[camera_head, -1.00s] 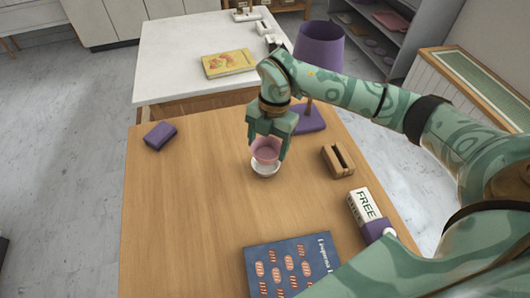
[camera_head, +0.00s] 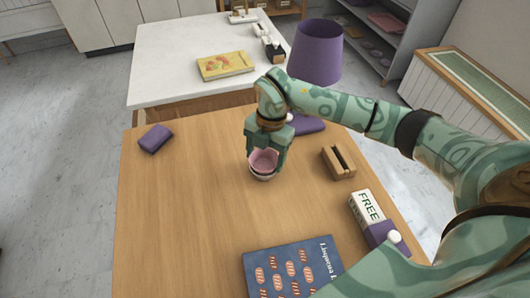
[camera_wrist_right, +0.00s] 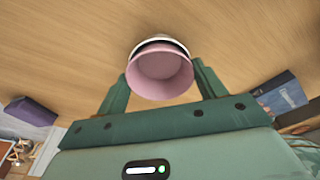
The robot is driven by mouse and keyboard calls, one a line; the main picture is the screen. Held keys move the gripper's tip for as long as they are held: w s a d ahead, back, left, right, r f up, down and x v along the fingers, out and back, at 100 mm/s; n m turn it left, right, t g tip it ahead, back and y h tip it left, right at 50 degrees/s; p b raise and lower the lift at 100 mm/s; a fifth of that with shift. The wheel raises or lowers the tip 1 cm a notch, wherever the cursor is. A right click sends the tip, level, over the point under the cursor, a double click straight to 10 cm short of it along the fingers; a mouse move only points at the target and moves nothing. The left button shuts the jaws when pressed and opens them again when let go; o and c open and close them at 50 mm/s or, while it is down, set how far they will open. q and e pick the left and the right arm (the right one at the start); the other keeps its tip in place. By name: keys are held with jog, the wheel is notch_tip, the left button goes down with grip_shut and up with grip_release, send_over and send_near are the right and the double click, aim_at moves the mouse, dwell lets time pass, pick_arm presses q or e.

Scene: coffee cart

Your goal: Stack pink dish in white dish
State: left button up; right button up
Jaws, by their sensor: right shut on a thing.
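The pink dish (camera_head: 263,158) sits low between the fingers of my right gripper (camera_head: 265,164), which is shut on it. The white dish (camera_head: 262,177) is right below it on the wooden table, with only part of its rim and side showing. The pink dish appears to sit inside the white dish. In the right wrist view the pink dish (camera_wrist_right: 160,77) opens toward the camera between the two fingers, and the white dish's rim (camera_wrist_right: 160,40) shows as an arc behind it. Whether the two touch at the bottom is hidden. My left gripper is not in view.
A wooden holder (camera_head: 338,162), a carton marked FREE (camera_head: 367,208) and a blue book (camera_head: 292,268) lie to the right and front. A purple lamp (camera_head: 316,52) stands behind the gripper. A purple box (camera_head: 156,138) is at the far left. The table's left side is clear.

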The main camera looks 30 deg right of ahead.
aim_at(270, 160)
jog(key=o, duration=1)
jog(key=shift+f, duration=0.15)
jog(key=shift+r, duration=0.35)
pick_arm(q)
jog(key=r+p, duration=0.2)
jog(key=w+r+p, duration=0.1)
jog(key=p, duration=0.1)
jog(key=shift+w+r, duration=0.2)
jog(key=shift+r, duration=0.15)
pick_arm(e)
jog(key=r, duration=0.4)
jog(key=d+r, duration=0.1)
jog(key=r, duration=0.3)
jog(key=d+r, duration=0.1)
jog(key=r, duration=0.3)
jog(key=shift+w+r, duration=0.25)
jog(key=shift+w, duration=0.15)
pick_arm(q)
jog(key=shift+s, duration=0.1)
pick_arm(e)
jog(key=shift+f, duration=0.1)
